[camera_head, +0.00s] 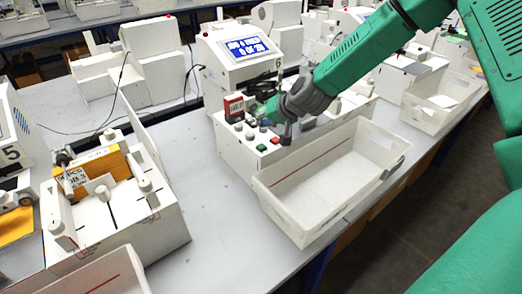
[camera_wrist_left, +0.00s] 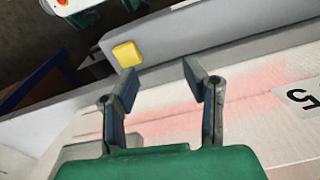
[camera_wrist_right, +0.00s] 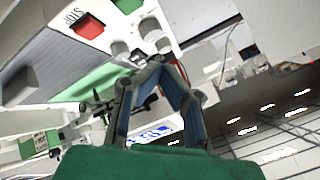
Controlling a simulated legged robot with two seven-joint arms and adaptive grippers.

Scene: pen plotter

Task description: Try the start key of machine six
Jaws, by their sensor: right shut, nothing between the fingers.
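Machine six (camera_head: 245,50), a white box with a lit blue screen and a "6" beside it, stands at the centre back in the head view. Its front panel (camera_head: 235,155) carries a green key (camera_head: 261,147), a red key (camera_head: 275,140) and other small keys. In the right wrist view a red key (camera_wrist_right: 88,25) is marked STOP, and a green key (camera_wrist_right: 127,5) is beside it.
A white open bin (camera_head: 330,185) stands right in front of the panel, below my right arm. Another machine with an orange box (camera_head: 92,173) is at left. A machine marked 5 (camera_head: 12,140) is at the left edge. Grey table (camera_head: 215,215) is clear between them.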

